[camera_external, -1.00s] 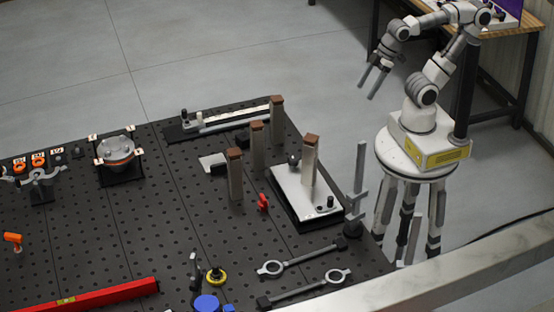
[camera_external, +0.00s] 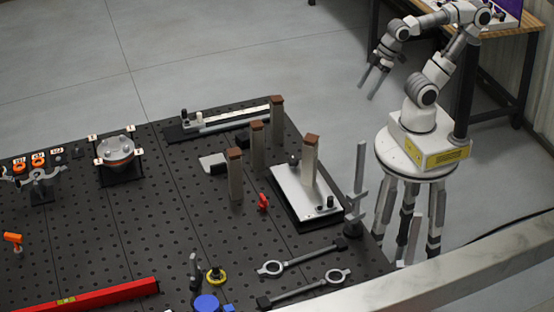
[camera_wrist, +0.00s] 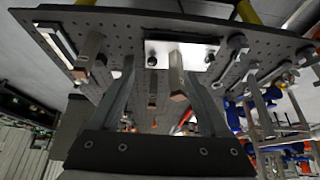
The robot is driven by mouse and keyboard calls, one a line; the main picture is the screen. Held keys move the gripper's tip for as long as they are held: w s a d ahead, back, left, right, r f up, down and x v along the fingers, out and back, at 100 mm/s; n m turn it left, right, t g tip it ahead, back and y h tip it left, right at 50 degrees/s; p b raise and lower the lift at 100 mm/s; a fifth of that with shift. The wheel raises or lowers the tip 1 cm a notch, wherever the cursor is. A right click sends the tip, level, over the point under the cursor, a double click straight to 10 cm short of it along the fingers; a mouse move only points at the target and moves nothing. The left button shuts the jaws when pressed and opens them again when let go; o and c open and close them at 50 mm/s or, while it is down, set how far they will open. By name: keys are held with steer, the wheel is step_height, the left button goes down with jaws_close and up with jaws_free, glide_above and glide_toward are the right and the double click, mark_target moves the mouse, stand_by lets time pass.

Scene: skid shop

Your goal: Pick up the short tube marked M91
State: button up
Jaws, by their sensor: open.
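No marking M91 is readable in either view, so I cannot tell which piece it is. Several upright square metal tubes with brown tops stand on the black perforated table (camera_external: 120,225): a front left one (camera_external: 235,175), a middle one (camera_external: 257,146), a back one (camera_external: 277,119) and one by the pale plate (camera_external: 310,162). My gripper (camera_external: 367,91) is open and empty, held off the table's right side above my base. In the wrist view, its fingers (camera_wrist: 160,70) frame a brown-ended tube (camera_wrist: 177,76) that is apart from them.
The pale plate (camera_external: 289,199) lies at the table's right. A grey upright stand (camera_external: 358,190) is at the right edge. Two ring-ended wrenches (camera_external: 300,260) and a red level (camera_external: 90,300) lie in front. Small white tags mark orange parts (camera_external: 38,162) at left.

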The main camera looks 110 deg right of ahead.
steer(key=shift+o, duration=0.4)
stand_by(0.3)
steer(key=t+b, duration=0.3)
steer(key=b, duration=1.2)
glide_toward(236, 176)
steer(key=shift+m+h, duration=0.3)
steer(key=shift+m, duration=0.1)
steer(key=x, duration=0.3)
steer(key=s+d+b+x, duration=0.1)
steer(key=x, duration=0.2)
steer(key=f+b+x, duration=0.1)
steer(key=x, duration=0.2)
steer(key=shift+w+d+f, duration=0.1)
steer(key=shift+d+f, duration=0.15)
steer(key=shift+f, duration=0.1)
steer(key=shift+w+f, duration=0.4)
steer(key=shift+w, duration=0.15)
